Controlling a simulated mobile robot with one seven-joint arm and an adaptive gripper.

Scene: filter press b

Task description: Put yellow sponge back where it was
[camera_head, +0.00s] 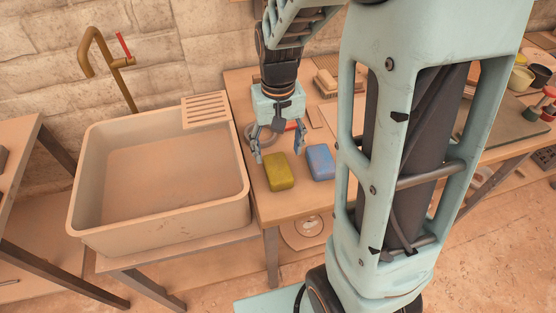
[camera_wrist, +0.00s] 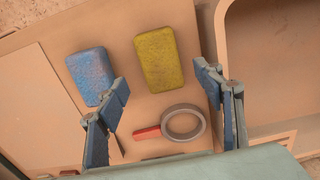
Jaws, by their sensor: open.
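The yellow sponge (camera_head: 279,172) lies flat on the wooden table, right of the sink and near the table's front edge. In the wrist view the yellow sponge (camera_wrist: 159,60) is ahead of the fingers, roughly between their lines. A blue sponge (camera_head: 320,161) lies beside it, to the right in the head view; in the wrist view the blue sponge (camera_wrist: 90,75) is to the left, close to one finger. My gripper (camera_head: 279,153) is open and empty, above the table just behind the yellow sponge. The gripper also shows in the wrist view (camera_wrist: 163,83), fingers wide apart.
A stone sink (camera_head: 160,170) with a ribbed drainer (camera_head: 206,110) and brass tap (camera_head: 97,62) stands left. A tape-like ring (camera_wrist: 184,122) and a red-handled tool (camera_wrist: 147,132) lie under my gripper. A brush-like block (camera_head: 326,80) is at the back. Bowls (camera_head: 521,79) stand far right.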

